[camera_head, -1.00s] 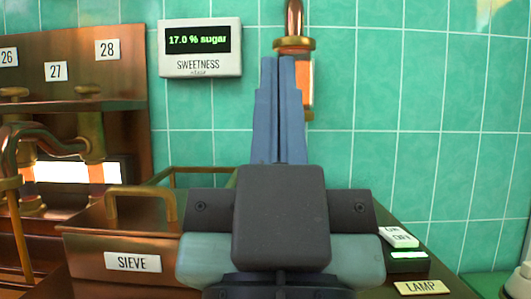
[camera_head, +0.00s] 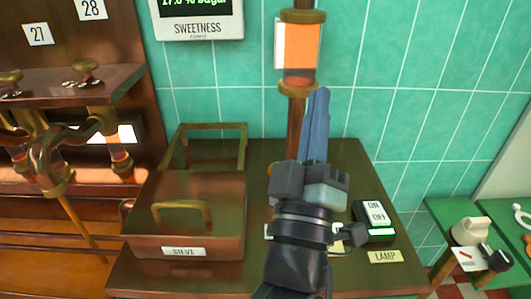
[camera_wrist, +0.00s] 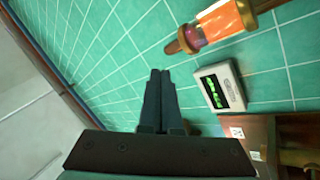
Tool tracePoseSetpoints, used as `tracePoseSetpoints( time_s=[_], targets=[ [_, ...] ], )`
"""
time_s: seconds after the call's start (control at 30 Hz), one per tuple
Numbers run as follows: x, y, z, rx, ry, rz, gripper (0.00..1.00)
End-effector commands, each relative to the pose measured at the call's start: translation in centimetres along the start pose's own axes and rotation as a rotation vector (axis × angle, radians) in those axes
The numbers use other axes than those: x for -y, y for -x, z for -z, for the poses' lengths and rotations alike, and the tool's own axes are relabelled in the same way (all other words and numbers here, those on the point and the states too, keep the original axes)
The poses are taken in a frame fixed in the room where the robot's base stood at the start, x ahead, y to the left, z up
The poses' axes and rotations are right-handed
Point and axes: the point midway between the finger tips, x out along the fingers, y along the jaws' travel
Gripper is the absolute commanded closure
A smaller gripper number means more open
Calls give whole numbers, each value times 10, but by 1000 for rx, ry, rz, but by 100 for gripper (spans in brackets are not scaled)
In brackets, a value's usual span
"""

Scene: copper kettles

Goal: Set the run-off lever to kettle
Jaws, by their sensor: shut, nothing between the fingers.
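I cannot make out a run-off lever or a kettle label in either view. In the head view my gripper (camera_head: 318,95) points up with its fingers together and empty, in front of the upright copper pipe (camera_head: 296,125). The pipe has a sight glass (camera_head: 301,45) with orange liquid, just above my fingertips. My wrist hides the counter at the foot of the pipe, where a brass piece (camera_head: 273,170) and the edge of a pale label (camera_head: 268,232) peek out. In the wrist view the shut fingers (camera_wrist: 160,73) point toward the tiled wall, and the sight glass (camera_wrist: 227,20) is at upper right.
A lidded copper sieve box (camera_head: 187,225) stands left of my arm. The lamp switch (camera_head: 375,213) is close on the right. A sweetness display (camera_head: 197,28) hangs on the wall. Copper pipes and taps (camera_head: 55,170) are at left. A green side table (camera_head: 460,215) holds a white device at right.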

Motion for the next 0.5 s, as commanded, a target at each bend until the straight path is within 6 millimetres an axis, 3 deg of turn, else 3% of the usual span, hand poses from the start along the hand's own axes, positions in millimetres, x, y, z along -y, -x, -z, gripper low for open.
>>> tracePoseSetpoints(
  time_s=[0.07,0.27,0.5],
  targets=[
    [1,-5,-2,16,113,38,100],
    [23,7,-16,11,396,151,100],
    [53,41,-31,-52,707,340,100]
  ],
)
